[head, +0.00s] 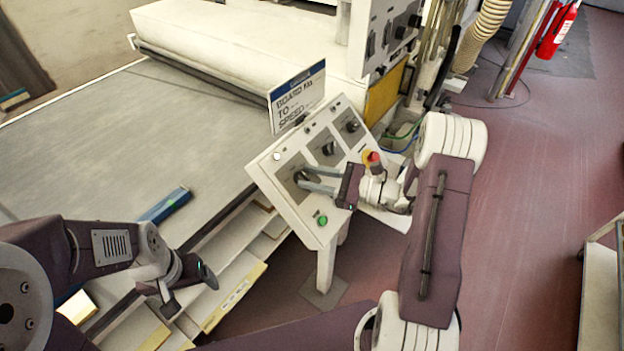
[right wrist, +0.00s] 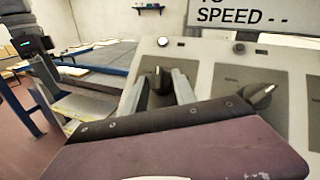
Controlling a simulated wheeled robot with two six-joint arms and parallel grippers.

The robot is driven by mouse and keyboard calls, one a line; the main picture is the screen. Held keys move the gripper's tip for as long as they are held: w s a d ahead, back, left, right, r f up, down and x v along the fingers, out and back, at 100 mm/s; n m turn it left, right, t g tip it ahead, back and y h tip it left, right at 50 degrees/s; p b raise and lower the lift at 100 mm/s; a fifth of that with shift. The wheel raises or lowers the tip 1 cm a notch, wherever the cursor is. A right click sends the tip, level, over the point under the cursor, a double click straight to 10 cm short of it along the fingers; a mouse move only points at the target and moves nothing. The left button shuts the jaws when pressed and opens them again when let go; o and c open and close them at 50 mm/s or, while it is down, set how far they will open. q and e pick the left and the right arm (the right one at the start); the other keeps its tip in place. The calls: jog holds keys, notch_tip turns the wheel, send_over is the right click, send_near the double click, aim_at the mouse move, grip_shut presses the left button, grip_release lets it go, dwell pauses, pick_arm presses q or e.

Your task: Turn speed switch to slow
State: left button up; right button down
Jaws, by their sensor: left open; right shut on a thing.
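A tilted white control panel (head: 283,168) on a post carries three dark rotary switches in a row. My right gripper (head: 305,180) is shut on the nearest, left-hand switch (head: 298,174). The right wrist view shows that switch (right wrist: 159,80) between the two grey fingers. The middle switch (head: 328,148) and the far switch (head: 352,125) are untouched. The labels are too small to read, so I cannot tell which switch is speed or which mark is slow. My left gripper (head: 190,291) is open and empty, low beside the conveyor.
A sign (head: 297,97) with the word SPEED stands behind the panel. A green button (head: 322,220) and a red knob (head: 374,157) are on the panel near my right gripper. Open floor lies at right.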

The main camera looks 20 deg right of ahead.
jog(key=n+g, duration=0.1)
jog(key=n, duration=0.1)
jog(key=n+g, duration=0.4)
jog(key=n, duration=0.1)
jog(key=shift+w+d+r+b, duration=0.1)
jog(key=shift+w+r+b, duration=0.1)
jog(key=shift+w+b, duration=0.15)
jog(key=shift+w+r+n+g+h+p, duration=0.15)
jog(key=shift+n+g+h+p, duration=0.25)
jog(key=shift+n+g, duration=1.65)
jog(key=shift+n+t, duration=0.25)
jog(key=shift+n, duration=0.1)
jog(key=c, duration=1)
grip_release()
jog(key=b+v, duration=0.1)
jog(key=v, duration=0.8)
jog(key=shift+r, duration=0.1)
